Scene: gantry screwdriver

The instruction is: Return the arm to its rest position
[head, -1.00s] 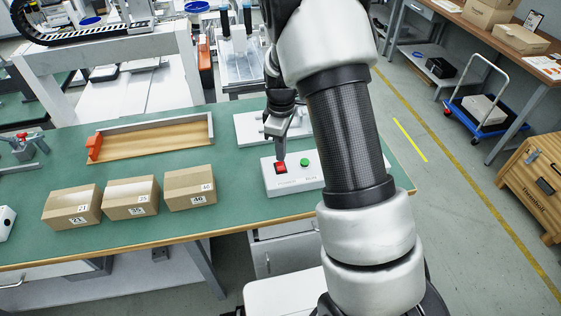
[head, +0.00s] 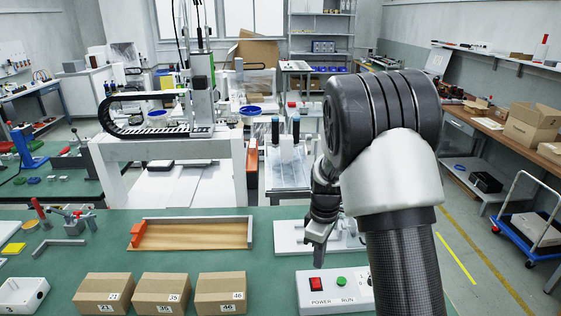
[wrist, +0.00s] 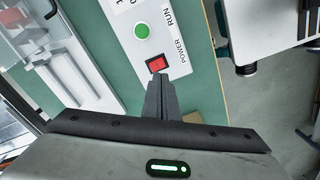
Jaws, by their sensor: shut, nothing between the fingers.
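My gripper (head: 318,262) is shut and empty in the head view. Its fingertips point down just above the white control box (head: 306,297), over the red POWER switch (head: 317,285). A green RUN button (head: 341,281) sits to the right of the switch. In the wrist view my shut gripper (wrist: 160,78) points at the red switch (wrist: 155,64), and the green button (wrist: 142,31) lies beyond it. I cannot tell from the wrist view alone whether the tips touch the switch. My arm is bent and reaches out over the green bench.
Three cardboard boxes (head: 163,293) stand at the front of the green bench (head: 110,240). Behind them is a wooden tray (head: 190,235) with an orange block (head: 138,236). A white gantry (head: 168,150) stands behind the bench. A blue cart (head: 525,238) is on the floor at right.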

